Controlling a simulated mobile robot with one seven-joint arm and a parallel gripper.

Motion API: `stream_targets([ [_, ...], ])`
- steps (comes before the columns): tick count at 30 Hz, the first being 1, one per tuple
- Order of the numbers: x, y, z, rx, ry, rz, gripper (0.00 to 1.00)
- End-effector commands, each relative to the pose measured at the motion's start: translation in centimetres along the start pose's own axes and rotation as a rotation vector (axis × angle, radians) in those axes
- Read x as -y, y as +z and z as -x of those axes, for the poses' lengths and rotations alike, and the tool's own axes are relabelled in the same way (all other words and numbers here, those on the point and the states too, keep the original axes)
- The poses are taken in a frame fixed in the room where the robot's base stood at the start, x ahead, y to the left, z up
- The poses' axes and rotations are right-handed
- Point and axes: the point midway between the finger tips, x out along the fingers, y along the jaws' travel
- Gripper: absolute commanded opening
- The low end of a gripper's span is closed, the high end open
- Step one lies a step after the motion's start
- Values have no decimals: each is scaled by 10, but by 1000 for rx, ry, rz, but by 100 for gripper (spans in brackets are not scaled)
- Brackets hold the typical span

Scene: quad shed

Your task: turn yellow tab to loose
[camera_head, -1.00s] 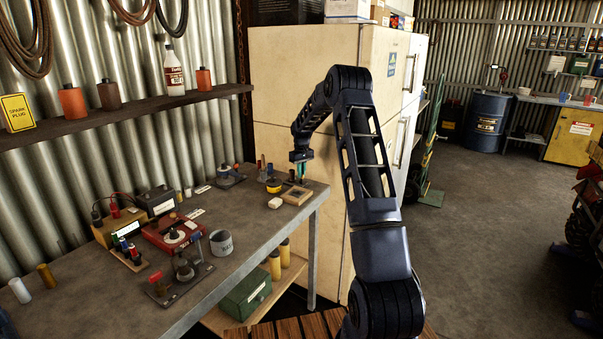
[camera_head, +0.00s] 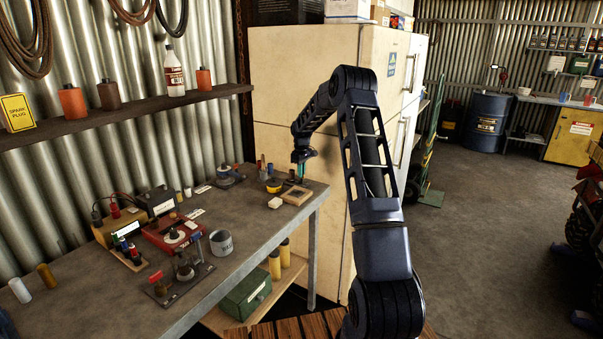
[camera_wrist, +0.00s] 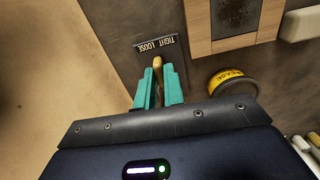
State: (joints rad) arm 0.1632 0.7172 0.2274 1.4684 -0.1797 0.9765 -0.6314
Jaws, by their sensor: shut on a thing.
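The yellow tab (camera_wrist: 157,68) shows in the wrist view between the two teal fingers of my gripper (camera_wrist: 158,84). The fingers are shut on it, and its rounded tip sticks out past them. A dark label plate (camera_wrist: 157,43) reading TIGHT and LOOSE, upside down in this view, lies just beyond the tip. The tip is near the middle of the plate, close to the gap between the words. In the head view my gripper (camera_head: 301,170) reaches down at the far right corner of the workbench (camera_head: 250,240). The tab's base is hidden by the fingers and wrist.
A wooden-framed tray (camera_wrist: 237,43) and a yellow grease tin (camera_wrist: 232,86) sit right of the gripper in the wrist view. A white block (camera_head: 275,203) lies on the bench in the head view. The cream fridge (camera_head: 300,80) stands close behind the gripper.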

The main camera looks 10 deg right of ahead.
Motion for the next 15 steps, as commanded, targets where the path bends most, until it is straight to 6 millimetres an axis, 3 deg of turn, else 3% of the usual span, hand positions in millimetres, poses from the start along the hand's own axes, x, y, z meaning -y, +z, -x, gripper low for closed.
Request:
stream_targets([
  [5, -1, 0, 0, 0, 1, -1, 0],
  [6, -1, 0, 0, 0, 1, -1, 16],
  [9, 0, 0, 0, 0, 1, -2, 32],
  [15, 0, 0, 0, 0, 0, -2, 32],
])
